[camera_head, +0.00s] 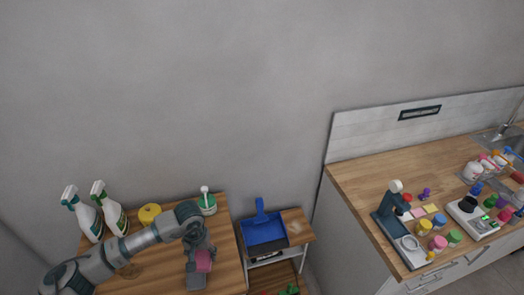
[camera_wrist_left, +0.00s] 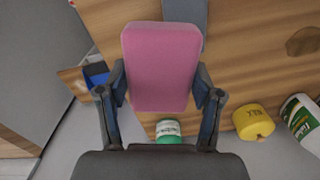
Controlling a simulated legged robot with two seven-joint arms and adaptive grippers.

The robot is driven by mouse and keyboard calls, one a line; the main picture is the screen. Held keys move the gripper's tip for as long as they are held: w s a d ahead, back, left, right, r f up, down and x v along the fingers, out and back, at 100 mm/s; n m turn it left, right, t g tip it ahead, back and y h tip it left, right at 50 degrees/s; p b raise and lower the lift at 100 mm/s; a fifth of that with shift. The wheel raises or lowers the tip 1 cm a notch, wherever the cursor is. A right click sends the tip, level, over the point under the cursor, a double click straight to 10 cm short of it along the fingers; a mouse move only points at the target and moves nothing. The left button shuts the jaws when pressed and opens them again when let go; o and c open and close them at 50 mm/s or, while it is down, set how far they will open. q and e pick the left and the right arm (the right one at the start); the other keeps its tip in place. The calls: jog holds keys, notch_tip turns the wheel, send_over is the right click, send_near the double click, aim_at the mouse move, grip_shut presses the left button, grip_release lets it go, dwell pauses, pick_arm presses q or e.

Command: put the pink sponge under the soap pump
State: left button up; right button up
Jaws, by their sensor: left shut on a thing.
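My left gripper (camera_head: 200,250) is shut on the pink sponge (camera_head: 203,262), over the right part of the small wooden table. In the left wrist view the sponge (camera_wrist_left: 161,65) stands between the two fingers (camera_wrist_left: 161,88), its broad face to the camera. The soap pump (camera_head: 207,203), a green and white container with a white knob on top, stands at the table's back right, apart from the sponge. Its green and white body shows in part in the wrist view (camera_wrist_left: 168,130), below the sponge. My right gripper is not in view.
A flat grey piece (camera_head: 196,282) shows on the table by my gripper. Two spray bottles (camera_head: 115,218) and a yellow container (camera_head: 149,213) stand at the back left. A blue dustpan (camera_head: 263,232) lies right of the table. A crowded counter (camera_head: 361,178) is farther right.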

pick_arm(q)
jog(key=shift+w+a+r, duration=0.2)
jog(key=shift+a, duration=0.05)
jog(key=shift+d, duration=0.1)
